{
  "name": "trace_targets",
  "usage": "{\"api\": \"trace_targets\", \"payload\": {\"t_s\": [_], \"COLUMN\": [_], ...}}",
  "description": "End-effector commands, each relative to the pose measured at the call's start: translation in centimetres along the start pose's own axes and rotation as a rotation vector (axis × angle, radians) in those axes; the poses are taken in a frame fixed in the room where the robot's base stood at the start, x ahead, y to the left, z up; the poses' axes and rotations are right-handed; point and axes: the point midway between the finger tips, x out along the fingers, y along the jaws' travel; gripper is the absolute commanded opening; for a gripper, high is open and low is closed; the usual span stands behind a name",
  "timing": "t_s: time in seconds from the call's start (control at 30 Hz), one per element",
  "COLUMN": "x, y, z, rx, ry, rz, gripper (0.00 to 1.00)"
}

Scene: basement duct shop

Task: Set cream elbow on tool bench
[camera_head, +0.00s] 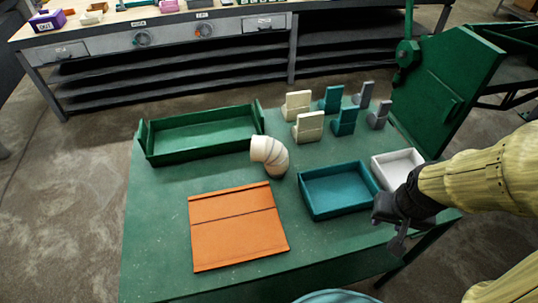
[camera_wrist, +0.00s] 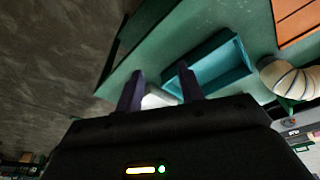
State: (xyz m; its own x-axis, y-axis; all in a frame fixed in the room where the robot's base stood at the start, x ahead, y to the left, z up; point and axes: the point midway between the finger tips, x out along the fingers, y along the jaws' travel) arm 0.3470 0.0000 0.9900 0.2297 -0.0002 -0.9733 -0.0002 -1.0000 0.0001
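The cream elbow (camera_head: 269,156), a segmented curved duct piece, stands on the green table near its middle; it also shows at the right edge of the wrist view (camera_wrist: 290,80). A long bench (camera_head: 75,45) with a wooden top, drawers and tools stands at the back; it looks like the tool bench. My gripper (camera_head: 396,235) is over the table's right front edge, by the white tray, well to the right of the elbow. In the wrist view its two fingers (camera_wrist: 160,70) are apart, with nothing held between them.
The green table (camera_head: 150,230) holds a green tray (camera_head: 205,145), an orange panel (camera_head: 237,240), a teal bin (camera_head: 337,208), a white tray (camera_head: 390,157) and several small cream, teal and grey blocks. A large green machine (camera_head: 447,85) stands at right. Open floor lies between table and bench.

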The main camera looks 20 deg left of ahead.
Motion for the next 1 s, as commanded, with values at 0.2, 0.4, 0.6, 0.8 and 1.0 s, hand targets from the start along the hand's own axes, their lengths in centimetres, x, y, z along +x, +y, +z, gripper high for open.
{"api": "trace_targets", "payload": {"t_s": [0.2,0.4,0.6,0.8,1.0], "x": [-0.2,0.1,3.7,7.6,9.3], "y": [-1.0,-4.5,-8.7,-12.4,-15.6], "z": [-1.0,-4.0,-5.7,-6.3,-6.4], "rx": [-0.100,-0.477,-0.989,-1.535,-2.014], "ry": [0.014,0.083,0.180,0.270,0.340], "rz": [-0.009,-0.007,0.081,0.265,0.502], "gripper": [0.82,0.96,0.96,0.96,0.96]}}
